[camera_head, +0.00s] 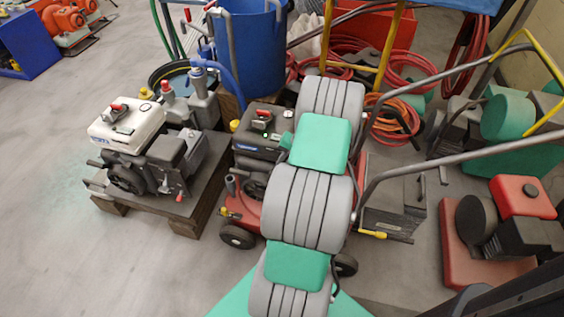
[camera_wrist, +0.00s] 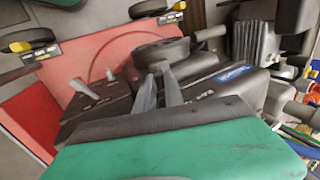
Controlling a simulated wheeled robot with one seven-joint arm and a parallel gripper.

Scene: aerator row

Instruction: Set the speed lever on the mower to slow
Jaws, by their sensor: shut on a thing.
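The mower has a red deck (camera_wrist: 62,68) and a black engine (camera_wrist: 222,82) with a blue label. In the head view the engine (camera_head: 262,143) stands left of my arm, which covers much of the mower. In the wrist view a black control panel (camera_wrist: 98,112) with white marks carries two pale levers, one on the left (camera_wrist: 84,89) and a smaller one (camera_wrist: 110,75) beside it. My gripper (camera_wrist: 160,72) has its two grey fingers close together at the panel's right end, shut on a small part, apparently a lever. The fingers hide that part and its setting.
A white-topped engine (camera_head: 125,128) stands on a pallet at left. The mower's grey handle bar (camera_head: 440,157) rises to the right of my arm. A blue barrel (camera_head: 250,55), hoses (camera_head: 393,115) and red machines (camera_head: 522,197) crowd around.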

